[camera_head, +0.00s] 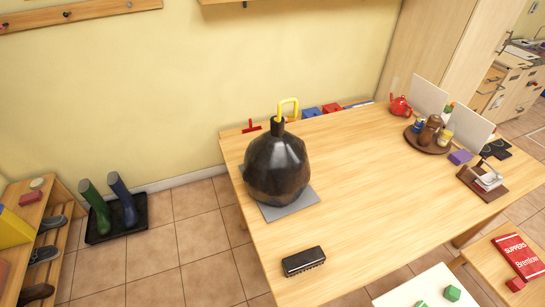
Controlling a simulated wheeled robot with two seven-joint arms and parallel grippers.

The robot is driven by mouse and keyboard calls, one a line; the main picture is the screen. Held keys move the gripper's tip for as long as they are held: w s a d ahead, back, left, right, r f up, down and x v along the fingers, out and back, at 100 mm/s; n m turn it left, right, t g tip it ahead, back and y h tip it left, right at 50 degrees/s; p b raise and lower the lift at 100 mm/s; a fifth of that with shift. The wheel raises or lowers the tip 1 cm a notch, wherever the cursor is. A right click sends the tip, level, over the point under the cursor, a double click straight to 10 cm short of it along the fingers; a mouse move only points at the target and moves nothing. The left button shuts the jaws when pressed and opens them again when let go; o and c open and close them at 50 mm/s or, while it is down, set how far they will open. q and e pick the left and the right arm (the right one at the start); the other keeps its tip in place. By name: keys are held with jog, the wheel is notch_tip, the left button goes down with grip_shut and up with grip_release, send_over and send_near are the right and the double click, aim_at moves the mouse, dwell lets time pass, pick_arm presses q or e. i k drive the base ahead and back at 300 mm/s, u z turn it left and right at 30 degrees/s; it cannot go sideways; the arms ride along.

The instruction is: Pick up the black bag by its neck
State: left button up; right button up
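The black bag (276,168) is a round, glossy dark bag standing upright on a grey square mat (290,207) near the left end of the wooden table. Its narrow neck (277,127) points up. A yellow loop-shaped thing (289,108) shows at the top of the neck; I cannot tell whether it is attached to the bag or behind it. Neither of my grippers is in view, and nothing is holding the bag.
A round brown tray (427,146) with jars, a red teapot (400,106) and white boards stand at the right. Boots (122,199) stand on the floor left.

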aim_at(277, 169)
jog(key=z, duration=0.05)
jog(key=k, duration=0.9)
jog(key=z, duration=1.05)
